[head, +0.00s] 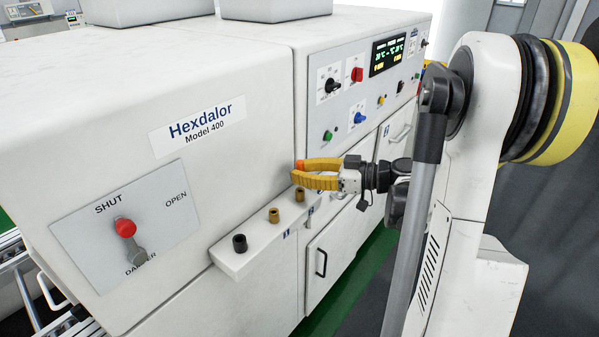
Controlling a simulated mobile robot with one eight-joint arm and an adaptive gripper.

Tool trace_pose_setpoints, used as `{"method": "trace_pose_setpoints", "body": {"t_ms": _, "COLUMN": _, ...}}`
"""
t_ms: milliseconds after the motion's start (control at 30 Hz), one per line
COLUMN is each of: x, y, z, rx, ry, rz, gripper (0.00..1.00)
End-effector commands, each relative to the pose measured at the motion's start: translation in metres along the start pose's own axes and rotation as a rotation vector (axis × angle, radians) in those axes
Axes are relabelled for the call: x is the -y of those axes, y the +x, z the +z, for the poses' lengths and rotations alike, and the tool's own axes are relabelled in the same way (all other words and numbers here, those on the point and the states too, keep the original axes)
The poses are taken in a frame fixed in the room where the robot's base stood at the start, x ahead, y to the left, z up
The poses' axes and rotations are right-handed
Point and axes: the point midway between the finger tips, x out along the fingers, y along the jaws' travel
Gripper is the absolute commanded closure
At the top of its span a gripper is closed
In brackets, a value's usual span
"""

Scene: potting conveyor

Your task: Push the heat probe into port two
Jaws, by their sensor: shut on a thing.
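My gripper (298,173) has yellow fingers and is at the grey-white machine's side, just above a narrow white ledge (237,262). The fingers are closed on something. Only a small orange bit of it, which I take for the heat probe (299,165), shows at the fingertips; the rest is hidden. On the ledge stand a black round fitting (240,243), a brass fitting (274,215) and another brass fitting (300,194), which is nearly under the fingertips. Small blue labels sit on the ledge's front, too small to read, so I cannot tell which fitting is port two.
The machine's front has a control panel (358,92) with a lit display (387,54), knobs and buttons. A red-knobbed lever (125,228) sits on a SHUT/OPEN plate at left. Cabinet doors with handles (321,262) lie below the ledge. The floor at right is open.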

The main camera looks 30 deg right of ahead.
Motion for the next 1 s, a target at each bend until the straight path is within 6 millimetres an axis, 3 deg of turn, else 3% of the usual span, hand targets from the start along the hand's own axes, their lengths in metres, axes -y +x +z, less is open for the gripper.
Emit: {"method": "trace_pose_setpoints", "body": {"t_ms": 1000, "x": 0.0, "y": 0.001, "z": 0.0058, "rx": 0.0, "ry": -0.001, "rz": -0.004, "gripper": 1.0}}
